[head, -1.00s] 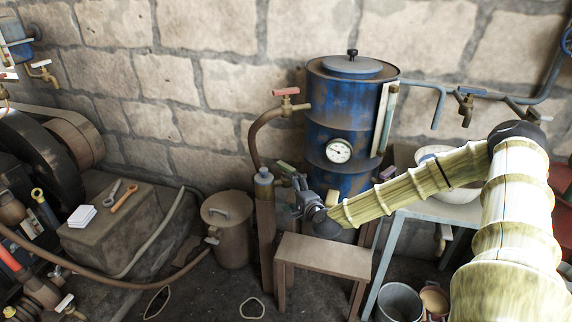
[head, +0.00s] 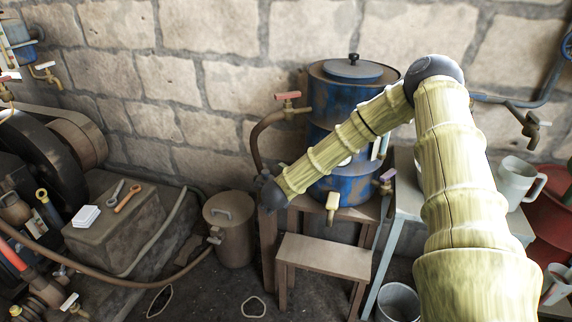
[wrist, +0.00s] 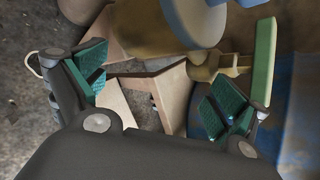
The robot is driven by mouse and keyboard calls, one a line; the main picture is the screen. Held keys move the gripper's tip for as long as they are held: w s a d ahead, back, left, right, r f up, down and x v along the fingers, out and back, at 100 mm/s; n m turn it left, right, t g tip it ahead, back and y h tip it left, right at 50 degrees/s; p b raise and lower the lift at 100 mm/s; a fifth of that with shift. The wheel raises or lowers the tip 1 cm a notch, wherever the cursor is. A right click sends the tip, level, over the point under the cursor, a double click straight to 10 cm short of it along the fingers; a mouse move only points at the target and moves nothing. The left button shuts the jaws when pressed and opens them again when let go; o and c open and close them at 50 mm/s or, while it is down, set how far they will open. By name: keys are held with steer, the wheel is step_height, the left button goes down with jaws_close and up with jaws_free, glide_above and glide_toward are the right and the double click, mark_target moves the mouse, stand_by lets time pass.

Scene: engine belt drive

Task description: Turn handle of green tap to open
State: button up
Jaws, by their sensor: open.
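The green tap shows in the wrist view as a brass body (wrist: 212,68) with a long, flat green handle (wrist: 264,60) at upper right. It sits at the front of the blue rusty boiler (head: 345,115). In the head view my arm hides the tap. My gripper (wrist: 158,88) is open, with teal pads and nothing between them. The handle lies just beyond the right finger, outside the gap between the fingers; its lower end overlaps that finger in the picture. I cannot tell whether they touch. In the head view only my dark wrist shows and the fingers are hidden.
A red-handled tap (head: 288,97) on a curved pipe is left of the boiler. A pale-handled tap (head: 332,203) sits low at the boiler's front. A wooden stool (head: 322,256) stands below, with a lidded can (head: 231,235) to its left. A blue rounded object (wrist: 195,22) is close above the gap.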

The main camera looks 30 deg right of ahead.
steer(key=w+a+r+m+g+p, duration=0.1)
steer(key=a+r+m+g, duration=0.25)
steer(key=r+m, duration=0.4)
steer(key=w+a+r+m+g+p, duration=0.1)
steer(key=a+r+m+g+p, duration=0.2)
steer(key=m, duration=0.8)
steer(key=shift+g+y, duration=0.25)
steer(key=shift+y, duration=0.15)
steer(key=d, duration=0.3)
steer(key=w+d+r, duration=0.1)
steer(key=d, duration=0.3)
steer(key=w+d, duration=0.1)
steer(key=d, duration=0.2)
steer(key=shift+d+r, duration=0.2)
steer(key=shift+d, duration=0.1)
steer(key=x, duration=0.2)
steer(key=shift+d+f, duration=0.2)
steer(key=shift+d, duration=0.1)
steer(key=shift+d+f, duration=0.15)
steer(key=shift+f, duration=0.15)
steer(key=c, duration=1)
